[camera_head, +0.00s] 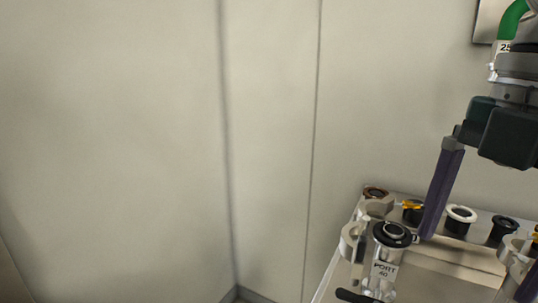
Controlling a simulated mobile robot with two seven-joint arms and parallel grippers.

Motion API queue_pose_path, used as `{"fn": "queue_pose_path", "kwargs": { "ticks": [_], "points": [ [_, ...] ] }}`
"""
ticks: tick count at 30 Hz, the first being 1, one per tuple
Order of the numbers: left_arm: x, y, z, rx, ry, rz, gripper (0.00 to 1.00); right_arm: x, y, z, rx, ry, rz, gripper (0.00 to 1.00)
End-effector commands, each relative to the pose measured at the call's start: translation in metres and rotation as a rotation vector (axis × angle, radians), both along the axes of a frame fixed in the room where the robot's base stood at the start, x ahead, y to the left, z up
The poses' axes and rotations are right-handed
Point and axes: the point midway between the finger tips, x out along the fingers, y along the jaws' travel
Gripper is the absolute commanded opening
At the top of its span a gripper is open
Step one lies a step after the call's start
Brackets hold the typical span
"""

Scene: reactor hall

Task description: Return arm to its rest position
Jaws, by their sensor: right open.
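My right arm comes in from the right edge, with a dark gripper body and purple fingers. My right gripper (474,263) is open, with one long finger slanting down over the bench and the other partly cut off at the lower right edge. Nothing shows held between the fingers. The near finger's tip ends close to the black-topped metal fitting marked "PORT 40" (385,268); I cannot tell whether they touch. My left gripper is not in view.
A pale bench (448,262) fills the lower right. A brown-ringed plug (375,192), a yellow-marked plug (412,212), a white-ringed plug (459,220) and a black plug (503,231) line its back. Pale wall panels (120,140) fill the left.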

Motion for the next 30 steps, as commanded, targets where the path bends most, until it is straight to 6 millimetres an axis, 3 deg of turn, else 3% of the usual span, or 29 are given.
{"fn": "queue_pose_path", "kwargs": {
  "ticks": [6,11,14,17,19,22,25,28,30],
  "points": [
    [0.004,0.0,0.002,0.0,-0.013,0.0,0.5,-0.011,0.07,-0.005,0.281,-0.031,0.17,1.0],
    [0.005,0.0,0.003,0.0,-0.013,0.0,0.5,-0.023,0.127,0.007,0.544,-0.081,0.28,1.0],
    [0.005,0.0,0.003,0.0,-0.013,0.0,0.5,-0.034,0.17,0.028,0.77,-0.135,0.337,1.0],
    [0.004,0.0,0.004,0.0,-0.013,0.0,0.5,-0.044,0.213,0.069,1.08,-0.235,0.352,1.0],
    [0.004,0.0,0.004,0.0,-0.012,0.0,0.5,-0.045,0.233,0.112,1.329,-0.347,0.295,1.0],
    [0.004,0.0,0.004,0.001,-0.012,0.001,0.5,-0.026,0.23,0.171,1.635,-0.544,0.081,1.0],
    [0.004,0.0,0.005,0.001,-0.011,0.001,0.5,0.007,0.192,0.201,1.799,-0.74,-0.264,1.0],
    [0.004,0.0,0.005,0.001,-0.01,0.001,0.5,0.042,0.136,0.19,1.793,-0.886,-0.694,1.0],
    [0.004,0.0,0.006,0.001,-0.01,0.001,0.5,0.057,0.094,0.157,1.683,-0.935,-1.007,1.0]
  ]
}}
